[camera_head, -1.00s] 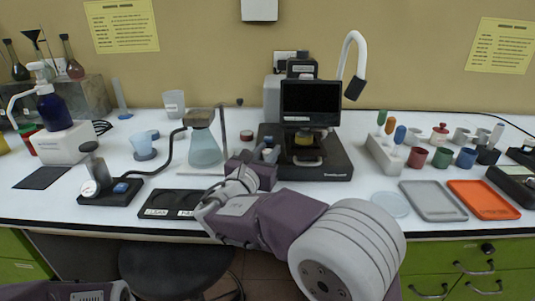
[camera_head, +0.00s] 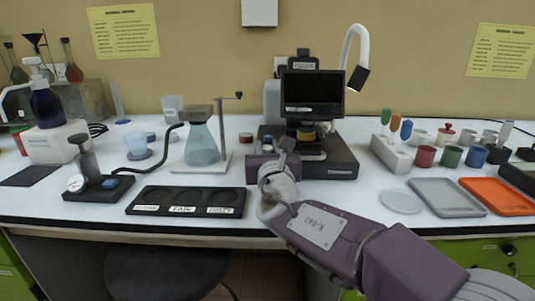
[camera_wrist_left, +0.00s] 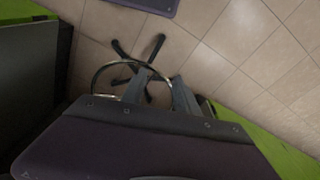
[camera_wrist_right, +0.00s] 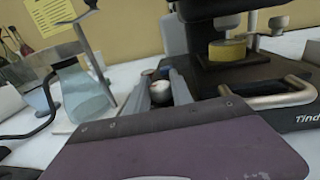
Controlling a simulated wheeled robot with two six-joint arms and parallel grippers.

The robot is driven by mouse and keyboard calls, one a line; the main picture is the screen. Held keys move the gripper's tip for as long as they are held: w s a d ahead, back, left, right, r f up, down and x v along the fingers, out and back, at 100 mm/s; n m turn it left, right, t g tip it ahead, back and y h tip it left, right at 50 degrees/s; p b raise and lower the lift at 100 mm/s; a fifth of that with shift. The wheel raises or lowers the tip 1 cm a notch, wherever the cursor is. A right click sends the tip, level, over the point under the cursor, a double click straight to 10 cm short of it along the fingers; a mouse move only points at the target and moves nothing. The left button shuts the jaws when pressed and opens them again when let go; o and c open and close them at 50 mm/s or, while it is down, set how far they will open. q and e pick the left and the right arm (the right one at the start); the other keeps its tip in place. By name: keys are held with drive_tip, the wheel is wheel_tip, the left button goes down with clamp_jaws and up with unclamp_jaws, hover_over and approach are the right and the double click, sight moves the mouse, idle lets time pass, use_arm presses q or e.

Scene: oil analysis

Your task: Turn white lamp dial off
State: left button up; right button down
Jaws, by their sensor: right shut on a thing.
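The white lamp (camera_head: 346,50) curves up from behind the black microscope-like device (camera_head: 345,168), its dark head hanging to the right of the screen. My right gripper (camera_head: 284,150) is at the left front of this device. In the right wrist view a small round whitish knob (camera_wrist_right: 160,91), which looks like the dial, sits between the fingers of my right gripper (camera_wrist_right: 163,80), which are shut on it. The head view hides the knob behind the gripper. My left gripper (camera_wrist_left: 160,77) is open and empty over the floor, and only its own wrist view shows it.
A flask (camera_head: 202,142) on a stand is left of my right gripper. A black labelled tray (camera_head: 187,211) lies in front of it. A grey tray (camera_head: 448,197), an orange tray (camera_head: 500,196) and several cups are at right. A stool (camera_head: 179,270) stands below the table edge.

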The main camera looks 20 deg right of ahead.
idle(0.3)
drive_tip(key=c, duration=1.4)
unclamp_jaws()
drive_tip(key=s, duration=0.2)
drive_tip(key=s+a+p, duration=0.1)
drive_tip(key=s, duration=0.1)
drive_tip(key=shift+s+r, duration=0.15)
drive_tip(key=shift+s, duration=0.2)
drive_tip(key=s+p, duration=0.2)
drive_tip(key=p, duration=0.1)
drive_tip(key=s+p, duration=0.1)
drive_tip(key=p, duration=0.3)
drive_tip(key=shift+s+a, duration=0.2)
drive_tip(key=shift+s, duration=0.15)
drive_tip(key=shift+s+p, duration=0.35)
drive_tip(key=shift+p, duration=0.2)
drive_tip(key=shift+f, duration=0.2)
